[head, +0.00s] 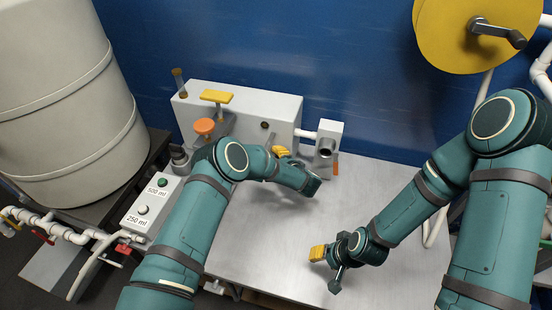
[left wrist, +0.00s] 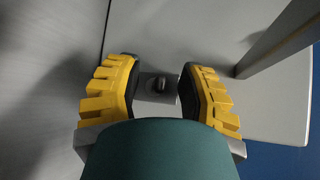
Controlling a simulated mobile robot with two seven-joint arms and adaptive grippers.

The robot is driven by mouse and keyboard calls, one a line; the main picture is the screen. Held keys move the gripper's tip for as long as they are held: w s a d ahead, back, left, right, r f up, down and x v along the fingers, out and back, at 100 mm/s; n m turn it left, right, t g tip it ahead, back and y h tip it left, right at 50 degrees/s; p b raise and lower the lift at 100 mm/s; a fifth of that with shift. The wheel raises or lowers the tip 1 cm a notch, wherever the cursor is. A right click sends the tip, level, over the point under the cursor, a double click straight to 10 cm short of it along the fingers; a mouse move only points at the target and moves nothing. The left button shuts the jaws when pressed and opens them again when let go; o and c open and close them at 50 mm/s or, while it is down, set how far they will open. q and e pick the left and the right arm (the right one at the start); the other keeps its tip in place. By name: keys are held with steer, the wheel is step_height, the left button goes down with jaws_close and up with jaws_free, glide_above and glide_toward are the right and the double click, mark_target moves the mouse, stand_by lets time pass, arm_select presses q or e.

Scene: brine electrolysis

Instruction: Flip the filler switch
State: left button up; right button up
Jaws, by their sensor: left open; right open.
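A small grey plate with a dark toggle (left wrist: 160,84) shows in the left wrist view between my left fingers; it looks like the filler switch. My left gripper (left wrist: 158,75) is open, with one yellow finger on each side of the toggle and no visible contact. In the head view my left gripper (head: 282,153) is by the front of the white machine box (head: 245,110), partly hidden by its own arm, and the toggle is not visible there. My right gripper (head: 327,268) is open and empty above the metal table.
A control box (head: 150,205) with a green and a white button, labelled 500 ml and 250 ml, stands left of my left arm. A small white unit (head: 328,140) with a red-orange lever stands right of the machine. The metal table (head: 260,240) has free room in front.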

arm_select(q)
jaws_close()
steer(key=shift+s+f+n+t+b, duration=0.1)
steer(key=shift+f+n+t+b, duration=0.2)
steer(key=shift+t+b, duration=0.25)
arm_select(e)
steer(key=shift+f, duration=0.65)
arm_select(q)
steer(key=n+t+b, duration=0.1)
steer(key=b, duration=0.1)
steer(key=f+n+t+y+b, duration=0.1)
steer(key=b, duration=0.2)
steer(key=shift+s+f+n, duration=0.1)
steer(key=shift+f+n, duration=0.2)
arm_select(e)
steer(key=f, duration=0.2)
steer(key=s+f, duration=0.1)
steer(key=f, duration=0.2)
steer(key=shift+s+a, duration=0.15)
arm_select(q)
steer(key=shift+t+b, duration=0.25)
steer(key=shift+b, duration=0.05)
arm_select(e)
steer(key=shift+s+f+g, duration=0.1)
steer(key=shift+f+g, duration=0.2)
arm_select(q)
steer(key=shift+r+y, duration=0.1)
steer(key=shift+y, duration=0.2)
